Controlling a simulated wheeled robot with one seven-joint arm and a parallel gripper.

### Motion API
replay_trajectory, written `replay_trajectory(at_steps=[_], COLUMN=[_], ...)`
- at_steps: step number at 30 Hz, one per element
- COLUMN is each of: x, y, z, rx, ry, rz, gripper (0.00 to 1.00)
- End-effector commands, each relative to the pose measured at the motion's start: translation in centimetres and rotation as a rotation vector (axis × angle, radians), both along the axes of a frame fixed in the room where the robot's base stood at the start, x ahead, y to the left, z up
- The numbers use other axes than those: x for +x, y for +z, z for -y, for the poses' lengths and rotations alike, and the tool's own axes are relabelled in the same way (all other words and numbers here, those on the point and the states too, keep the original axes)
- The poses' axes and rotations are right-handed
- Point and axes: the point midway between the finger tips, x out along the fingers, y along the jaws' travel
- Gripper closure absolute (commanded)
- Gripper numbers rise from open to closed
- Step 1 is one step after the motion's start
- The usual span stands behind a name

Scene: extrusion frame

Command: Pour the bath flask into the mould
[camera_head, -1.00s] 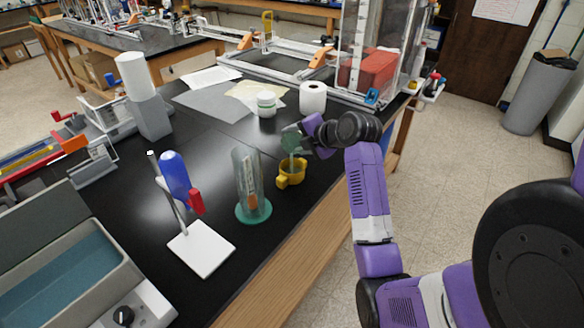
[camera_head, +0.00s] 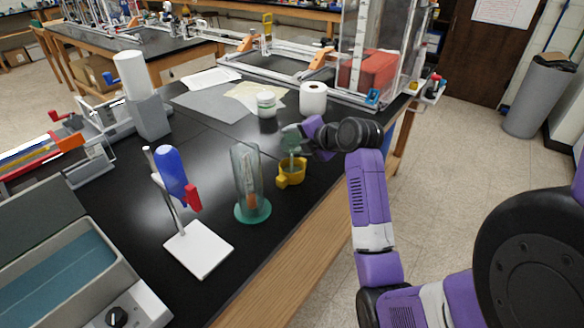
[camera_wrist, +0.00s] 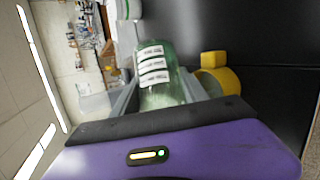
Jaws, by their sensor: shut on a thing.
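My gripper (camera_head: 305,138) is shut on a green, see-through flask (camera_head: 291,140). In the wrist view the flask (camera_wrist: 163,75) lies between the fingers, with white printed labels on its side. The flask is held over the yellow cup-like mould (camera_head: 291,173), which stands on the black bench top. A thin pale streak shows between flask and mould; I cannot tell whether it is liquid. The mould's yellow side also shows in the wrist view (camera_wrist: 228,79), to the right of the flask. The inside of the mould is not clear.
A clear cylinder with a green base (camera_head: 252,210) stands left of the mould. A water bath (camera_head: 60,270) sits front left. A white jar (camera_head: 266,104) and paper roll (camera_head: 313,98) stand behind.

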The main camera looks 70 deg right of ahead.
Motion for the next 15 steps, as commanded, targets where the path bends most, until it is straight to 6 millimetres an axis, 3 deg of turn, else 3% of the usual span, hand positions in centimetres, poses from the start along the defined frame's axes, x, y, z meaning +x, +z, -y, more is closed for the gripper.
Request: replay_trajectory(at_steps=[15], x=[0.0], y=[-0.39], z=[-0.02], rx=[-0.043], ry=[0.0], rz=[0.014], gripper=[0.91])
